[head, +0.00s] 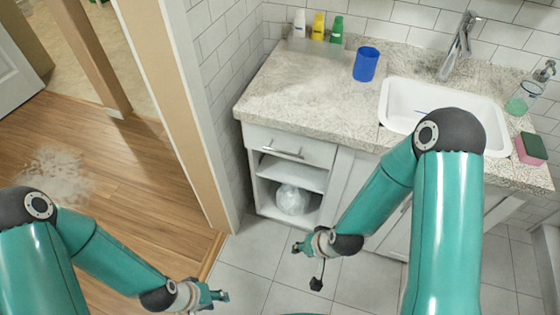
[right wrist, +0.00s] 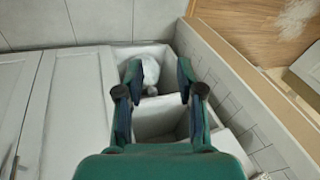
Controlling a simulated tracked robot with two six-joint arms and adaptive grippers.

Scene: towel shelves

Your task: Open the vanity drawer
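The vanity drawer (head: 262,139) is a white front under the left end of the speckled counter, and it looks shut. Its bar handle (head: 283,153) is silver. My right gripper (head: 298,247) is in front of the vanity, below and apart from the handle. In the right wrist view its two fingers (right wrist: 160,90) are spread with nothing between them, in front of the open shelves. The handle cannot be made out there. My left gripper (head: 222,297) is at the lower left, over the floor near the wood edge and away from the vanity; its opening is too small to judge.
Below the drawer are open shelves (head: 292,174) with a pale round object (head: 292,200). The counter (head: 300,90) holds a blue cup (head: 366,64), several bottles, a sink (head: 440,98) and a sponge (head: 531,148). A wall end (head: 200,130) stands left of the vanity. Tiled floor in front is clear.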

